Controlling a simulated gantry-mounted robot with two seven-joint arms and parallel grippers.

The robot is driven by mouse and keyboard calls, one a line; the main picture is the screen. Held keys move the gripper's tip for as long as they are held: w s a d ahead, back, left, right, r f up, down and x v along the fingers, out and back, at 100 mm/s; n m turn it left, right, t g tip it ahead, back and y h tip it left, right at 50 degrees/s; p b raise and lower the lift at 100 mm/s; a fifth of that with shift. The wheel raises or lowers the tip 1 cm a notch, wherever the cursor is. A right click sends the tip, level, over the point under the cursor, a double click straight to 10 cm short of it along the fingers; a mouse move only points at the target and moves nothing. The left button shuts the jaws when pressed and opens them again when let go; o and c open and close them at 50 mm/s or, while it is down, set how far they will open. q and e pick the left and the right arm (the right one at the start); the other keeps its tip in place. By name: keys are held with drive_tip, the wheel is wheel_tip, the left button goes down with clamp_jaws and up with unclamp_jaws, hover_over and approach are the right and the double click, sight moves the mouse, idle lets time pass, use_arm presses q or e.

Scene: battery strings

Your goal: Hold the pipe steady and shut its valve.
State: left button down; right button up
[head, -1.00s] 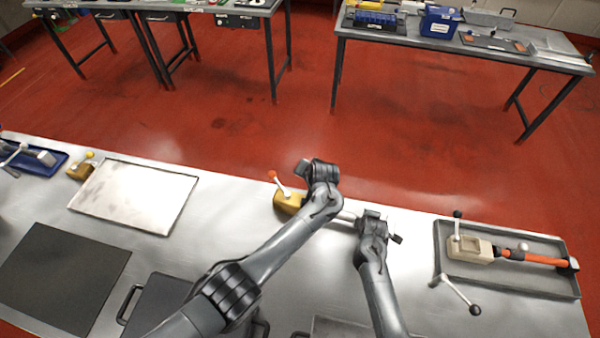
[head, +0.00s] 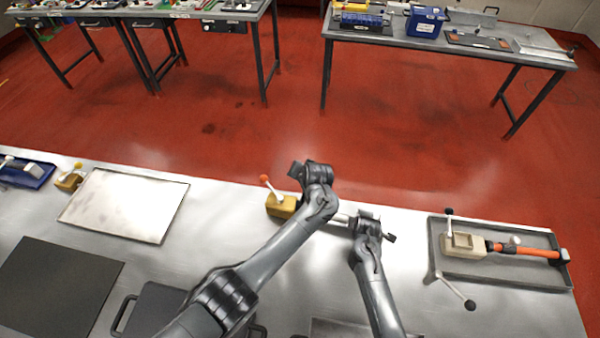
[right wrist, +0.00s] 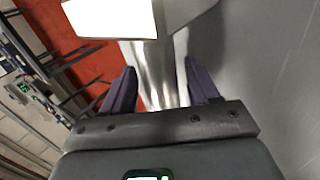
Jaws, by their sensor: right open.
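The valve (head: 281,206) has a yellow body and a white lever (head: 273,188) with an orange knob, which stands tilted up to the left. The pale metal pipe (head: 341,219) runs right from the valve, partly behind my arms. My left gripper (head: 300,173) is just above and right of the lever; its fingers are too small and dark to read. My right gripper (head: 366,220) is over the pipe's right part. In the right wrist view its fingers are open, with the shiny pipe (right wrist: 155,75) showing between them.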

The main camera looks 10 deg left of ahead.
drive_tip(key=shift+s+f, duration=0.25)
drive_tip(key=shift+s, duration=0.05)
